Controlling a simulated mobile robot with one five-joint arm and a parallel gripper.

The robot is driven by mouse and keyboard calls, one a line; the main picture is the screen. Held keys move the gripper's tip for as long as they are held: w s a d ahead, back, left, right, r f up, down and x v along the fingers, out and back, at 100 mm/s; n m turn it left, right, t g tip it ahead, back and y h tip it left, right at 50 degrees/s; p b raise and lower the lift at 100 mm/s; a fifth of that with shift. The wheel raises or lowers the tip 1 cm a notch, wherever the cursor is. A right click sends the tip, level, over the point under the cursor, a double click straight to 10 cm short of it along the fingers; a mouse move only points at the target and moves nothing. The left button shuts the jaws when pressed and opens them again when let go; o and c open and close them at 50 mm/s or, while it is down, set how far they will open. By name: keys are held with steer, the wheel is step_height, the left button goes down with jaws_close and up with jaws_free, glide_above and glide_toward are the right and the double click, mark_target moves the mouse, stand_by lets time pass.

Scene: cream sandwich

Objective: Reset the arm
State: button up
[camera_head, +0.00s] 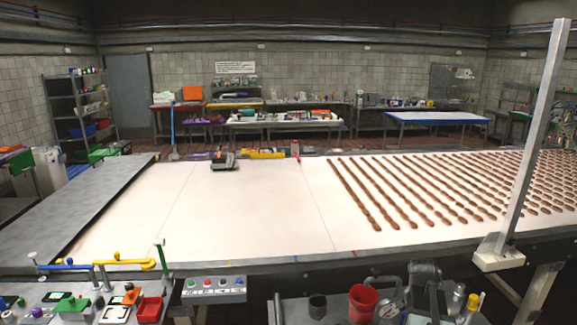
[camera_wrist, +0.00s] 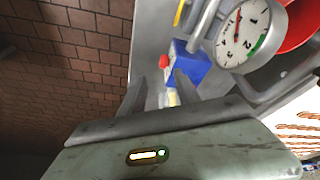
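My gripper (camera_wrist: 165,90) shows in the wrist view, with its grey-green body across the bottom and two dark fingers pointing up. The fingers are apart, and I see nothing held between them. A blue block (camera_wrist: 190,65) with a red knob, beside a round dial gauge (camera_wrist: 243,38), lies beyond the fingertips. I cannot tell how far off they are. I cannot make out my gripper in the head view.
A long white conveyor (camera_head: 230,215) crosses the head view, with rows of brown pieces (camera_head: 400,190) on its right. A red cup (camera_head: 362,303) and a control box (camera_head: 212,287) stand at the front. Brick-patterned floor (camera_wrist: 60,60) shows left in the wrist view.

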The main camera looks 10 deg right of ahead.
steer(key=a+n+y, duration=0.1)
steer(key=a+n, duration=0.3)
steer(key=a, duration=0.8)
steer(key=w+a+f+n+y, duration=0.1)
steer(key=a+n, duration=0.4)
steer(key=a, duration=0.8)
steer(key=w+a+n+y, duration=0.1)
steer(key=a+n, duration=0.3)
steer(key=a, duration=0.9)
steer(key=shift+w+a+f+n, duration=0.1)
steer(key=shift+w+f+n, duration=0.15)
steer(key=shift+f+n, duration=0.05)
steer(key=shift+s+d+f+g+b, duration=0.2)
steer(key=shift+s+f+g+b, duration=0.2)
steer(key=shift+s+f+b, duration=0.55)
steer(key=shift+r, duration=0.1)
steer(key=shift+d, duration=0.2)
